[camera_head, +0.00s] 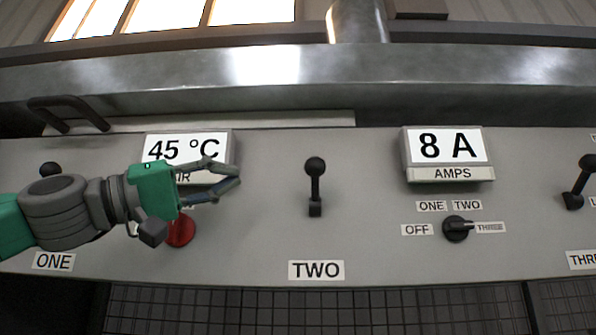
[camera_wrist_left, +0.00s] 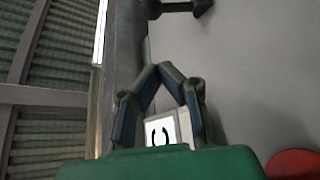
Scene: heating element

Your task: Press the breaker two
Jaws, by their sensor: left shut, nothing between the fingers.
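The breaker lever (camera_head: 315,180) marked by the TWO label (camera_head: 316,270) stands up from the grey panel with its black ball knob at the top. My left gripper (camera_head: 238,174) is to the left of this lever and apart from it, in front of the 45 °C display (camera_head: 160,147). Its fingertips meet with nothing between them, as the left wrist view (camera_wrist_left: 160,68) also shows. A dark lever (camera_wrist_left: 190,6) shows at the top of the wrist view. My right gripper is not in view.
A red button (camera_head: 181,231) sits below my left gripper. To the right are the 8 A display (camera_head: 444,145), a rotary knob (camera_head: 456,229) pointing at THREE, and another lever (camera_head: 580,182). A handle (camera_head: 68,112) is at the back left. Panel around lever two is clear.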

